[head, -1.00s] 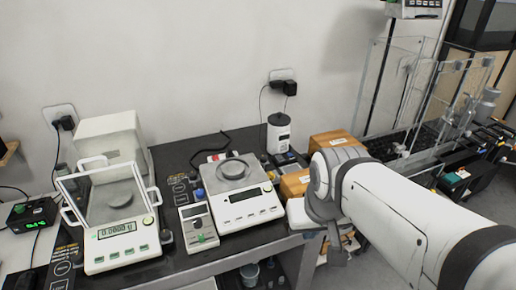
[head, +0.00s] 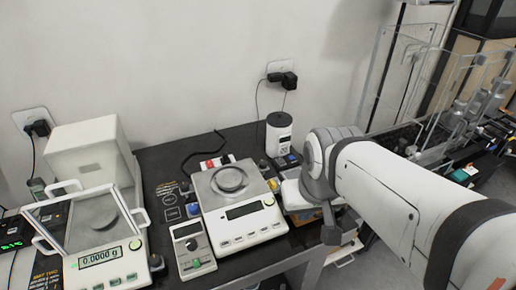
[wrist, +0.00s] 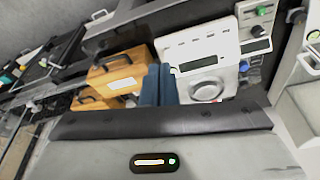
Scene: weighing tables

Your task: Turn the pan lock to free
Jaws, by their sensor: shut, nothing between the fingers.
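No part is readable as the pan lock, so I cannot tell which it is. A balance (head: 238,205) with a bare round pan (head: 229,180) stands on the dark table.
A second balance (head: 112,268) with a tilted clear shield and lit display stands at left. A white cylindrical device (head: 278,134) is behind the balance. Orange cases (wrist: 115,72) appear beside my fingers in the wrist view. Clear panels (head: 400,85) stand at right.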

